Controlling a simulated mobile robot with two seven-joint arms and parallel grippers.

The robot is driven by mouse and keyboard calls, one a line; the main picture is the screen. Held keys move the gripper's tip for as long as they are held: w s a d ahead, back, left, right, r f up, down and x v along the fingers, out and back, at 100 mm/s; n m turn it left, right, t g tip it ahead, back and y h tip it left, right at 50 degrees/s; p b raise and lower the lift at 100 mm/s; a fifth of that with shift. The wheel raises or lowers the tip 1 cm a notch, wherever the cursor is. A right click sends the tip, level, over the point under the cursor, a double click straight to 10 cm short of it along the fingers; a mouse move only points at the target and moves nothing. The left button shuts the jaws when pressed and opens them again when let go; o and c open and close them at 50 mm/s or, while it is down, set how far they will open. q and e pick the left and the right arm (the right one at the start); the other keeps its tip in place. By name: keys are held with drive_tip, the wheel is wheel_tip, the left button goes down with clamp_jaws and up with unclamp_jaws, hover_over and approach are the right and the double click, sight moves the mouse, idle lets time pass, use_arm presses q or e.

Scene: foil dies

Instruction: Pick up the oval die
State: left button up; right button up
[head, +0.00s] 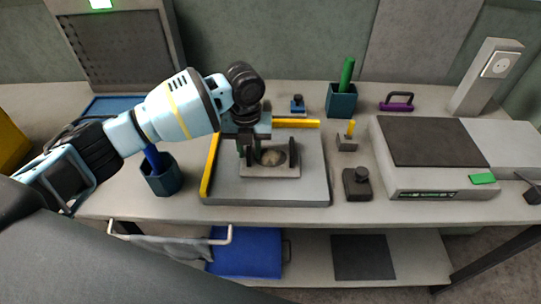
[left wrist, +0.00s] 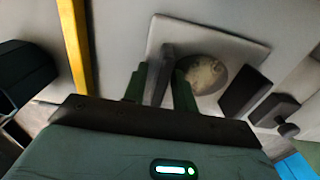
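The oval die appears as a pale grey plate (head: 270,171) with a dark-rimmed oval in its middle and a dark upright at each side. It lies on the grey board on the bench. In the left wrist view the plate (left wrist: 233,43) shows at upper centre. My left gripper (head: 247,148) points down at the die's left side. In the left wrist view its two green fingers (left wrist: 160,85) stand on either side of a dark grey upright. I cannot tell whether they grip it or only stand around it. My right gripper is not in view.
Yellow rails (head: 211,165) edge the board at left and back. A dark pot (head: 162,180) stands to its left. A small black block with a knob (head: 357,184) and a scale-like device (head: 432,182) stand to its right. A teal pot (head: 341,102) stands behind.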

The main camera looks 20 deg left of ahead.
use_arm(q)
clamp_jaws()
drive_tip(key=shift+r, duration=0.2)
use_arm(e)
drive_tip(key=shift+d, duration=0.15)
